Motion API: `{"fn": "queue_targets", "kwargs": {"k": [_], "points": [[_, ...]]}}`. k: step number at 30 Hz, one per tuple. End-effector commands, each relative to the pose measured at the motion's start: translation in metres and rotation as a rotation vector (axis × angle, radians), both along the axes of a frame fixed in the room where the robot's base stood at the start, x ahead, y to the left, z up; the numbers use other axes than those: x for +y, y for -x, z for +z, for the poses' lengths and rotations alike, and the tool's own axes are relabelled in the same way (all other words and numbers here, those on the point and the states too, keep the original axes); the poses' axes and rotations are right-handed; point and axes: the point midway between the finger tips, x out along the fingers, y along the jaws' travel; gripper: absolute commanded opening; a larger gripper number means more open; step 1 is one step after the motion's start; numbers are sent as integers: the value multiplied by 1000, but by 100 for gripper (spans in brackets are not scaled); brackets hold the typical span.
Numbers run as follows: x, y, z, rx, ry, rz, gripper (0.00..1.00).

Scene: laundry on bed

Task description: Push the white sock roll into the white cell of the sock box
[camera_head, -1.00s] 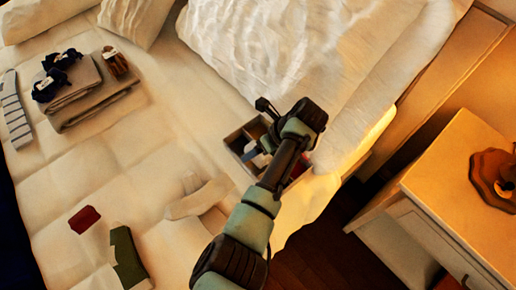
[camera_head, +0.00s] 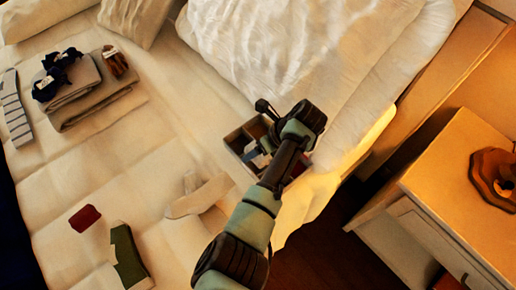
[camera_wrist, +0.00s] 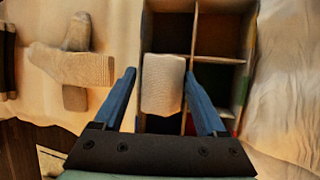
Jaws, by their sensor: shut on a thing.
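The white sock roll (camera_wrist: 163,88) is a ribbed, off-white bundle between the blue fingers of my gripper (camera_wrist: 160,73) in the wrist view. My gripper is shut on it. The roll is over the left column of the sock box (camera_wrist: 196,40); how deep it sits in a cell I cannot tell. The roll and the gripper hide the cell floor below them. In the head view the sock box (camera_head: 232,137) lies on the bed edge, partly hidden by my arm.
A loose light sock (camera_wrist: 70,66) lies on the bed left of the box. A red folded piece (camera_head: 85,218) and a green one (camera_head: 127,255) lie farther left. A folded grey stack (camera_head: 90,95) is at upper left. A nightstand (camera_head: 450,190) stands right. A thick white duvet (camera_head: 310,50) borders the box.

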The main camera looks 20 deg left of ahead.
Motion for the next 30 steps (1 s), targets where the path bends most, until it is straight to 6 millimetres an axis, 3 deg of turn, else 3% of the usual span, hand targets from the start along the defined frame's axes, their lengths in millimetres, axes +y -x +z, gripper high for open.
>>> {"fn": "queue_targets", "kwargs": {"k": [10,11,15,23,30], "points": [[0,0,0,0,0,0,21],[0,0,0,0,0,0,79],[0,0,0,0,0,0,100],[-1,0,3,-1,1,0,100],[-17,0,36,-3,1,-3,100]]}}
